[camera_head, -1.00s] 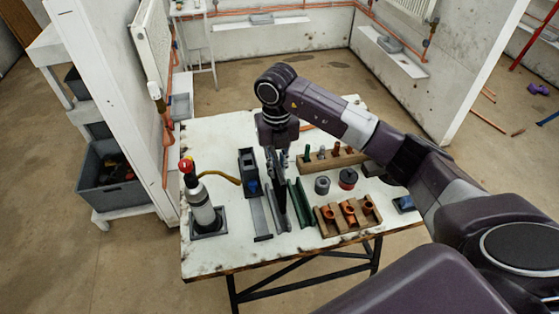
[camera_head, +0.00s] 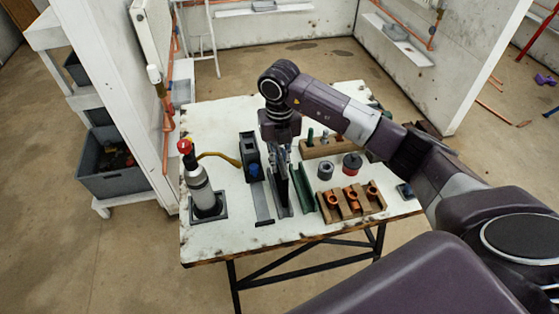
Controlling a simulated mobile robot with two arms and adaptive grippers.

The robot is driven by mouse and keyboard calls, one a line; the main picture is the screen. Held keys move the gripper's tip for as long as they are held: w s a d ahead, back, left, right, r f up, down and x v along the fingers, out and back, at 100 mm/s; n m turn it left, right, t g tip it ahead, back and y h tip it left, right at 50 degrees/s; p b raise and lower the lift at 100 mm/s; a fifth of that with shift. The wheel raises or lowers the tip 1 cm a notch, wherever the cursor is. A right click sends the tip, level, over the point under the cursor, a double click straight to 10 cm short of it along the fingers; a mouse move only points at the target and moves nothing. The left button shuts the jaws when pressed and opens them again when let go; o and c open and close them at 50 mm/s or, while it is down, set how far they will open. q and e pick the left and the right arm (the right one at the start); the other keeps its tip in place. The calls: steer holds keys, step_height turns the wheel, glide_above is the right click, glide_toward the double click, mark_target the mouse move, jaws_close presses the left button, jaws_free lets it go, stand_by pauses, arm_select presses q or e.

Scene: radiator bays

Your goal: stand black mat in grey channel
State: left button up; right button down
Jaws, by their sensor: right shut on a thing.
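My right gripper (camera_head: 282,152) reaches down over the middle of the table and is shut on the black mat (camera_head: 283,183). The mat is a thin dark sheet held upright on edge. It is lined up along the grey channel (camera_head: 271,191), a narrow long piece on the table. The mat's lower edge appears to be between the channel's walls; whether it touches the bottom cannot be seen. The gripper hides the far end of both. My left gripper is not in view.
A green channel (camera_head: 302,190) stands close on the right, a flat grey bar (camera_head: 262,204) on the left. A red-topped bottle (camera_head: 200,190), a black holder (camera_head: 249,151), wooden racks (camera_head: 351,205) and small cylinders (camera_head: 325,171) stand around.

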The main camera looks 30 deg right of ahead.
steer(key=shift+w+f+b, duration=0.1)
steer(key=shift+f+b, duration=0.4)
stand_by(0.4)
steer(key=shift+f+b, duration=1.1)
steer(key=shift+f, duration=0.35)
steer(key=c, duration=1.9)
jaws_free()
steer(key=shift+r, duration=0.1)
